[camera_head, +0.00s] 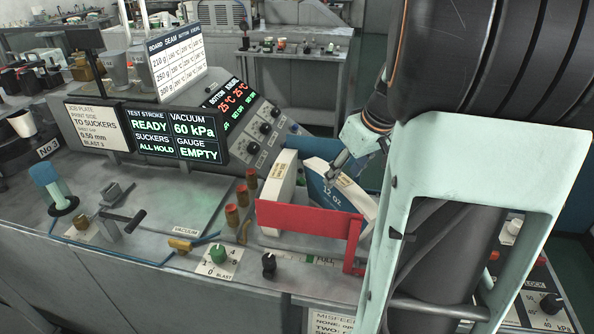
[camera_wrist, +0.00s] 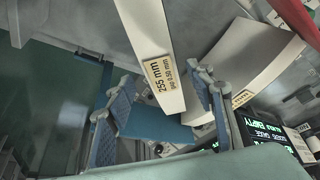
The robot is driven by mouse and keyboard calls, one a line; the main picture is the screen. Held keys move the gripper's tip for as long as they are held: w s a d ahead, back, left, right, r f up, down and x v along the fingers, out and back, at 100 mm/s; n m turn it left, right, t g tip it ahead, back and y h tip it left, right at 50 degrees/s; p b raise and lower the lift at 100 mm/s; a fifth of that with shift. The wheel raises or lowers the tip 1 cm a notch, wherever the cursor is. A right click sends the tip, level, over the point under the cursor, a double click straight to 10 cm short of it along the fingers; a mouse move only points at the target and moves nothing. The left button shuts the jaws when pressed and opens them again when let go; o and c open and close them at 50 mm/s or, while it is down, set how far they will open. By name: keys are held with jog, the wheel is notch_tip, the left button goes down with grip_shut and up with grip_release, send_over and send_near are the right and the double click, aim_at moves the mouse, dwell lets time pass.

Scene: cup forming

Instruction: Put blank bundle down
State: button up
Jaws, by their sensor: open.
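A blank bundle (camera_head: 341,196), white-edged with a blue "12 OZ" face, stands tilted behind the red rail (camera_head: 300,219) in the head view. My gripper (camera_head: 343,172) is at its top edge. In the wrist view my gripper (camera_wrist: 165,103) is open, with blue-padded fingers on either side of a white bundle (camera_wrist: 152,45) labelled "255 mm". A gap shows between the bundle and the right finger. Another white bundle (camera_head: 278,192) stands to the left; a second labelled stack also shows in the wrist view (camera_wrist: 250,52). The bundle's lower part is hidden by the rail.
Knobs and several orange-capped fittings (camera_head: 232,215) sit left of the rail. The display panel (camera_head: 178,134) reads READY, 60 kPa, ALL HOLD and gauge EMPTY. A flat plate (camera_head: 150,205) lies left. My arm covers the right side.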

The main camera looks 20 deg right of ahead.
aim_at(333, 189)
jog(key=shift+x, duration=1.25)
jog(key=shift+p+x, duration=0.65)
jog(key=shift+x, duration=2.2)
jog(key=shift+a, duration=0.15)
grip_shut()
jog(key=shift+r, duration=0.15)
